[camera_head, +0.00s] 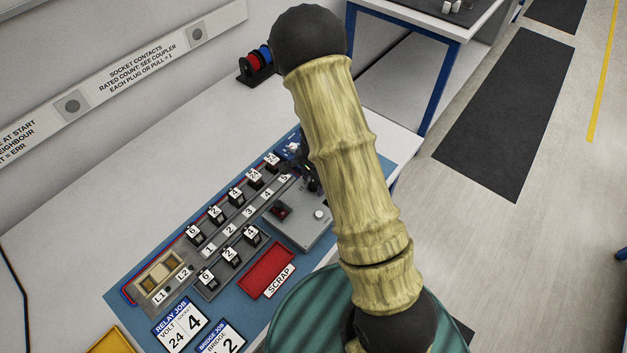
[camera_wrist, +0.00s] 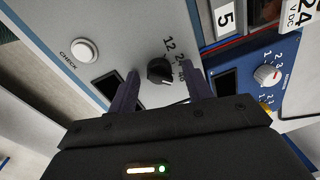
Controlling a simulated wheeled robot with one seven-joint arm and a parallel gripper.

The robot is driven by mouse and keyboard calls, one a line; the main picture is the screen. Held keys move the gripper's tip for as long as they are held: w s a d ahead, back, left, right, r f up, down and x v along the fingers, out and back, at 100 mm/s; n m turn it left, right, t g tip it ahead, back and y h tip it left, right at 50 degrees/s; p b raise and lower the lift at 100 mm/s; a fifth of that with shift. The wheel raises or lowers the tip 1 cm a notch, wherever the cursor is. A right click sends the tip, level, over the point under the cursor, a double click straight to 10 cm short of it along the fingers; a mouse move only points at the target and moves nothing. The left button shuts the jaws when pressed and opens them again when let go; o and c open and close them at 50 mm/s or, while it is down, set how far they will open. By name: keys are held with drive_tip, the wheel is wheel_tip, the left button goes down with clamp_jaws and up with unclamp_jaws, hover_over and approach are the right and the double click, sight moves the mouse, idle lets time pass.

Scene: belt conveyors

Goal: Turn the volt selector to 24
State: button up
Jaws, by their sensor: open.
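The volt selector is a black round knob (camera_wrist: 160,70) on a grey panel (camera_wrist: 120,45) in the wrist view. Labels 12, 24 and what looks like 48 run along its upper right side, the last partly covered by a finger. I cannot clearly tell which label its pointer faces. My gripper (camera_wrist: 162,72) is open, with one dark finger on each side of the knob in the picture; contact cannot be seen. In the head view my arm hides most of the gripper and the knob. A job card (camera_head: 182,332) reads volt 24.
A white CHECK button (camera_wrist: 85,50) is left of the knob. A smaller dial (camera_wrist: 267,75) sits on a blue panel at right. Several numbered relays stand in a rack left of my arm. A red SCRAP tray (camera_head: 267,270) is in front.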

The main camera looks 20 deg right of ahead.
drive_tip(key=shift+c, duration=0.4)
drive_tip(key=c, duration=0.9)
drive_tip(key=shift+o, duration=0.2)
drive_tip(key=shift+n, duration=0.4)
drive_tip(key=n+b, duration=0.1)
drive_tip(key=n, duration=0.2)
drive_tip(key=n+b, duration=0.1)
drive_tip(key=n, duration=0.4)
drive_tip(key=shift+g, duration=0.3)
drive_tip(key=o, duration=0.9)
